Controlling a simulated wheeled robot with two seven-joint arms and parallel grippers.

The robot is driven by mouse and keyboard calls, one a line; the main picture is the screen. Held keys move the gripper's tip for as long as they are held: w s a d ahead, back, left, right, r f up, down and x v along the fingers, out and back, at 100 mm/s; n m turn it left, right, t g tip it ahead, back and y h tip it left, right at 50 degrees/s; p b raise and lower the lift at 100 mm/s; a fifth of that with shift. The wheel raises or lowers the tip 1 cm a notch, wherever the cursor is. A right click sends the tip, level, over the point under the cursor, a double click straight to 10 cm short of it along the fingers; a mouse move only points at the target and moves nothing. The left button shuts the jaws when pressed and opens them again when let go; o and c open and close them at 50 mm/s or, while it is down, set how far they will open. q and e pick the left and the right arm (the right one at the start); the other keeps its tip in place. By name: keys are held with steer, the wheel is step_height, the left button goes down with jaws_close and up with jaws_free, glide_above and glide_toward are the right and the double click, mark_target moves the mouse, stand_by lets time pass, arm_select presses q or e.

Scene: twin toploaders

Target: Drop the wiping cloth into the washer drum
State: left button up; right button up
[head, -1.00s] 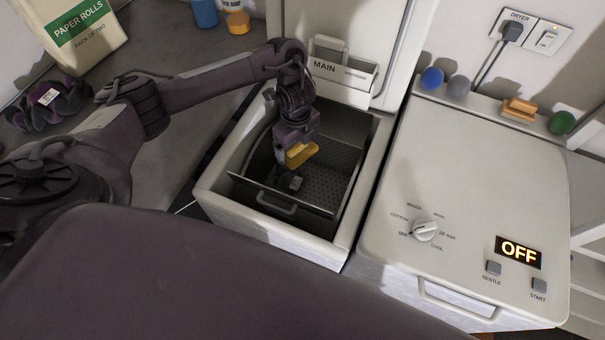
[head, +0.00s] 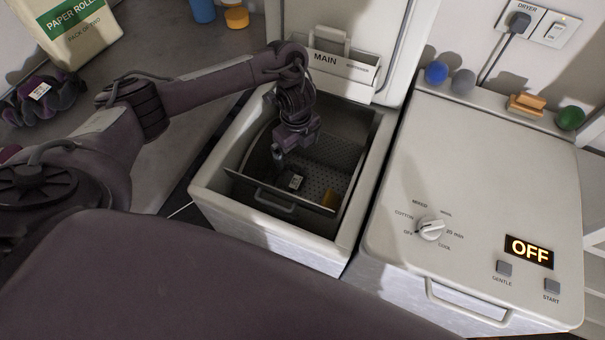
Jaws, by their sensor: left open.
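The washer (head: 209,190) stands in the middle with its lid up. Its drum (head: 322,180) is open, with a perforated grey inner wall. My left gripper (head: 279,158) is over the drum opening, open and empty, pointing down and apart from the cloth. My right gripper is not in view.
The closed dryer (head: 480,170) stands to the right, its display reading OFF. Several balls and a wooden brush (head: 526,105) line its back ledge. A paper rolls pack (head: 75,30) and a dark scrunched item (head: 45,98) are on the left counter.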

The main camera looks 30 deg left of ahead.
arm_select(q)
step_height(320, 180, up, 8)
steer(key=p, duration=0.3)
steer(key=shift+f, duration=0.25)
